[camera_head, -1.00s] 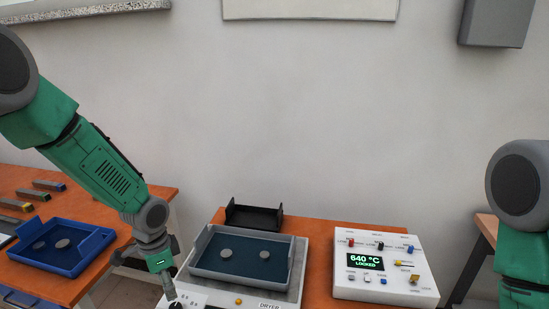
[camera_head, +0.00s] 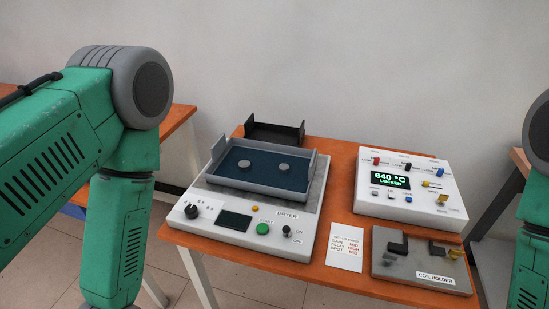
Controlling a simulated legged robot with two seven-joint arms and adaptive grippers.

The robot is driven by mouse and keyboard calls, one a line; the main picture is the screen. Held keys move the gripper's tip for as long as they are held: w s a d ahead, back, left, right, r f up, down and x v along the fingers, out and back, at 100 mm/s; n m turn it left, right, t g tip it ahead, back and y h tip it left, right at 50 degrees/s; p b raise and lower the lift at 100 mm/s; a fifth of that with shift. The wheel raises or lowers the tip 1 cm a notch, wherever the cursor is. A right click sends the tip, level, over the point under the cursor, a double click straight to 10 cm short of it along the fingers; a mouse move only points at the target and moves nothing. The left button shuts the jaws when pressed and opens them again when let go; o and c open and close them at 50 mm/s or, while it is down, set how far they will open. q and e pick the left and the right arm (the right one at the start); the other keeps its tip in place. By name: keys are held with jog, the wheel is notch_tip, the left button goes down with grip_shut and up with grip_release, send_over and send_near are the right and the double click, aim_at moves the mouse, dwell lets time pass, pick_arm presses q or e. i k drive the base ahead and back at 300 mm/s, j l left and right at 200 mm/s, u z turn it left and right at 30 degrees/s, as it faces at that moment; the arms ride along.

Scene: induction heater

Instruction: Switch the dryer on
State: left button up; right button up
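The dryer (camera_head: 203,228) is a light grey box on the orange table. Its sloped front panel carries a black knob (camera_head: 191,211), a dark screen (camera_head: 235,221), a green button (camera_head: 263,228) and a small black switch (camera_head: 287,231) beside ON and OFF labels. The screen is dark. The switch's exact position is too small to tell. A grey tray (camera_head: 214,179) with two round discs sits on top of the dryer. My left arm fills the left side and its gripper is below the frame. My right arm shows at the right edge, its gripper out of view.
A white control box (camera_head: 408,208) reading 640 °C LOCKED stands right of the dryer. A setup card (camera_head: 345,247) and a coil holder (camera_head: 421,275) lie in front of it. A black open tray (camera_head: 273,132) is behind the dryer. The wall is behind the table.

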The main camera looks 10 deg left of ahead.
aim_at(286, 229)
jog(key=u, duration=0.5)
jog(key=i+j+z, duration=0.15)
jog(key=k+j+z, duration=0.15)
jog(key=j, duration=0.2)
jog(key=j+z, duration=0.15)
jog(key=j, duration=0.2)
jog(key=k+j+z, duration=0.1)
jog(key=j, duration=0.25)
jog(key=k+j+z, duration=0.15)
jog(key=j, duration=0.15)
